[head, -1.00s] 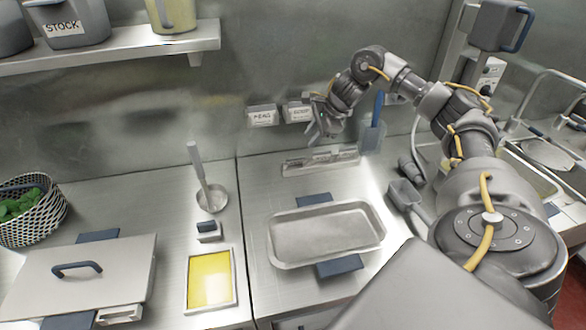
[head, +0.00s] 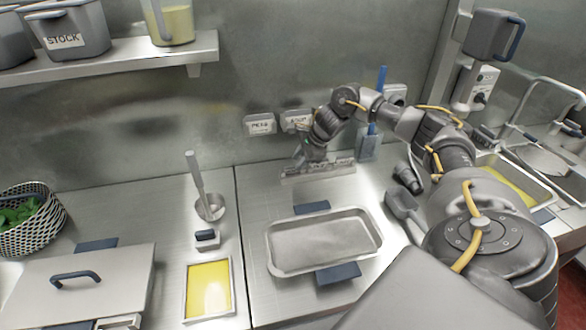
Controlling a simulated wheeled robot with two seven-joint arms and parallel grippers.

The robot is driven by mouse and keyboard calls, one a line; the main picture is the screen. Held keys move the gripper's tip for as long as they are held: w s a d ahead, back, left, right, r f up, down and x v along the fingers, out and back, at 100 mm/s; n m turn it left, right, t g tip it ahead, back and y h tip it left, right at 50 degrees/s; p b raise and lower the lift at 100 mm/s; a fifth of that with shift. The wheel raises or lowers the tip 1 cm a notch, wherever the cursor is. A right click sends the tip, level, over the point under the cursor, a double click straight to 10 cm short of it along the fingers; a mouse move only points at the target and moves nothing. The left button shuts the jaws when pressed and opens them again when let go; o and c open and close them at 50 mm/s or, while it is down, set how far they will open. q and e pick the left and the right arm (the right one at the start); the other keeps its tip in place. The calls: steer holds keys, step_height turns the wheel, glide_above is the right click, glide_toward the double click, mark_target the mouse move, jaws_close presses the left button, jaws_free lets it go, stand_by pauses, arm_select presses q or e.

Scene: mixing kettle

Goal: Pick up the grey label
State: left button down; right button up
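A low metal rack (head: 335,170) stands on the counter against the back wall and holds several small pale or grey pieces. I cannot tell which of them is the grey label. My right gripper (head: 302,162) is pointed down at the left part of this rack, very close to it or touching it. Its fingers are small and partly blend with the rack, so I cannot tell whether they are open or hold anything. My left gripper is out of view.
Two labelled wall holders (head: 260,124) are above the rack. A steel tray (head: 325,240) on blue pads lies in front of it. A blue-handled tool stands in a clear holder (head: 367,147) to the right. A scoop (head: 404,207) lies right of the tray.

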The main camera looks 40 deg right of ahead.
mark_target(293, 169)
steer(key=p+x, duration=0.1)
steer(key=x, duration=0.3)
jaws_close()
